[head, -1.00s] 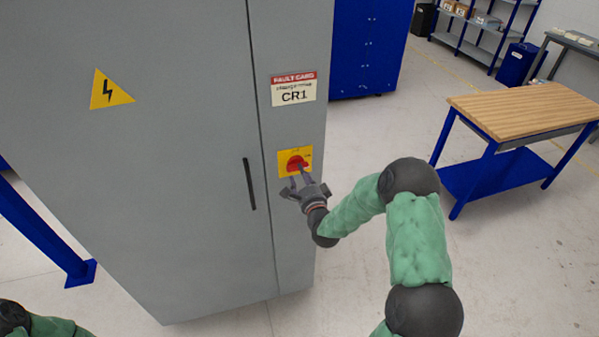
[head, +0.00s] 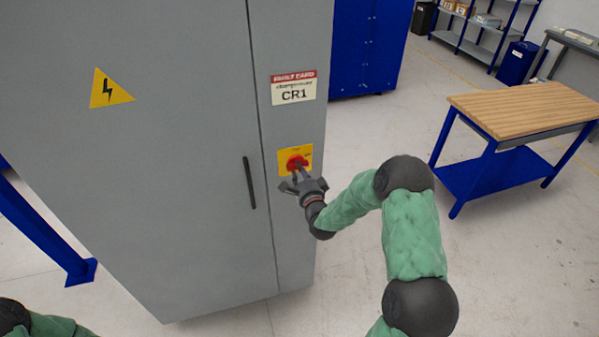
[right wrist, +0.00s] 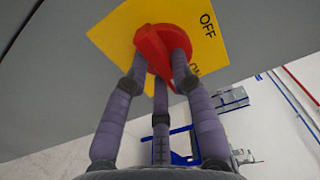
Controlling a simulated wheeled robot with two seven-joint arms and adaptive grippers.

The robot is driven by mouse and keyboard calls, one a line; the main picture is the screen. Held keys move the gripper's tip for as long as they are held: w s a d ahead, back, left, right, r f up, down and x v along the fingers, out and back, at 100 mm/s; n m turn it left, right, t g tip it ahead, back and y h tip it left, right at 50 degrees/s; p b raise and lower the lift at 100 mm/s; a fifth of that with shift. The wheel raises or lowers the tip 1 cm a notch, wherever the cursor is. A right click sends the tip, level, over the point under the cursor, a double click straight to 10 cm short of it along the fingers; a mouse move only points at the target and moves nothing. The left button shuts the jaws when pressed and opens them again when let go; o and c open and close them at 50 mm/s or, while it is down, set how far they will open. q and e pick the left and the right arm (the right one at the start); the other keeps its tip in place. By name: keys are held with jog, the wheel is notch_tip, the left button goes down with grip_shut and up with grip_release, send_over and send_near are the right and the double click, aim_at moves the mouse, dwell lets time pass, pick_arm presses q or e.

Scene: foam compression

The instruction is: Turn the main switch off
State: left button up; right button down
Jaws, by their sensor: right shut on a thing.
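The main switch is a red rotary knob (head: 297,162) on a yellow plate (head: 283,160) on the grey cabinet's front, below the CR1 label. The knob (right wrist: 160,48) also shows in the right wrist view, on the yellow plate (right wrist: 122,28) with the word OFF readable and a second word partly hidden. My right gripper (head: 299,172) is at the knob; in the right wrist view its fingers (right wrist: 160,72) are closed around the knob from both sides. My left gripper is out of view; only a bit of my left arm shows at the bottom left of the head view.
The grey cabinet (head: 180,180) fills the left, with a black door handle (head: 249,183) left of the switch. A wood-topped table (head: 525,108) stands at the right. A blue cabinet (head: 370,45) stands behind. The floor between is clear.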

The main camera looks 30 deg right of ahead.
jog(key=shift+s+d+r+n+b, duration=0.1)
jog(key=shift+d+n+b, duration=0.05)
jog(key=shift+n+b, duration=4.35)
jog(key=shift+d+n+b, duration=0.1)
jog(key=shift+n+b, duration=4.3)
jog(key=shift+b, duration=0.15)
jog(key=c, duration=1)
grip_release()
jog(key=shift+r, duration=0.1)
jog(key=shift+c, duration=0.2)
